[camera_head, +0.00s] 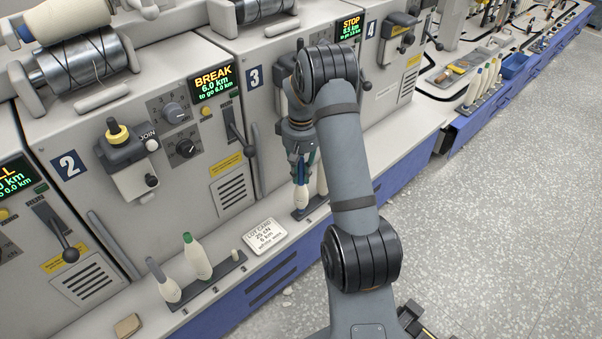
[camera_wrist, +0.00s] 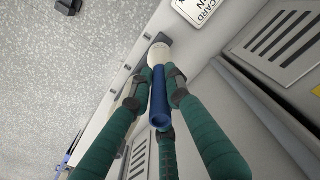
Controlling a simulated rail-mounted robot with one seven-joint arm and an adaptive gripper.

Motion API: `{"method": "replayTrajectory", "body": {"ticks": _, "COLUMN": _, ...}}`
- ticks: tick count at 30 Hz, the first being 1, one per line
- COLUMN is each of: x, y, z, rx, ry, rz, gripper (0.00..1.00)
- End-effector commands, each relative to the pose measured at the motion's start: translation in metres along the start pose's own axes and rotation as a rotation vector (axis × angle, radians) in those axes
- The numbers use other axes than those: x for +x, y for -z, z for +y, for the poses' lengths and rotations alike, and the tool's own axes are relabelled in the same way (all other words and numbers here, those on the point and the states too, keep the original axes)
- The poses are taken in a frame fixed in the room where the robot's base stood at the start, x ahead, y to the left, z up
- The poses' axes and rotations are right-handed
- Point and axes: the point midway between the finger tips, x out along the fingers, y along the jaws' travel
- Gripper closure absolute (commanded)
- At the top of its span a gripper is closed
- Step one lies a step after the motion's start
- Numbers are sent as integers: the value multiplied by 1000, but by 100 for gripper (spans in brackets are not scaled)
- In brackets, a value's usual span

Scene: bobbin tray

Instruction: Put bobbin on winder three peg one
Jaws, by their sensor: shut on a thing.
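My gripper (camera_head: 302,160) is shut on a bobbin (camera_head: 301,199) in front of winder three. The bobbin has a pale yarn body and a blue tube; in the wrist view the blue tube (camera_wrist: 160,105) stands between the green fingers (camera_wrist: 156,92). In the head view the bobbin is about upright, its lower end at the left end of the dark peg rail (camera_head: 315,211). I cannot tell whether it is seated on a peg or just above it. A second pale bobbin (camera_head: 322,182) stands just right of it, partly hidden by my arm.
Winder two's rail (camera_head: 210,281) holds a grey-tipped bobbin (camera_head: 164,282), a green-tipped bobbin (camera_head: 196,256) and a short bare peg (camera_head: 236,256). A lot card (camera_head: 265,236) lies left of winder three's rail. A lever (camera_head: 239,139) juts from the machine front. The floor at right is clear.

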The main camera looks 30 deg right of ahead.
Motion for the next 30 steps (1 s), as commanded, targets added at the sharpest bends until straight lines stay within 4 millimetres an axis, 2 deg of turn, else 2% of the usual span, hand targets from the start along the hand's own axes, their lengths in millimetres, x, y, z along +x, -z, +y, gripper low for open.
{"method": "replayTrajectory", "body": {"ticks": 13, "x": 1, "y": 0, "z": 0, "rx": 0, "ry": 0, "rz": 0, "gripper": 100}}
{"method": "replayTrajectory", "body": {"ticks": 30, "x": 12, "y": 0, "z": 0, "rx": 0, "ry": 0, "rz": 0, "gripper": 100}}
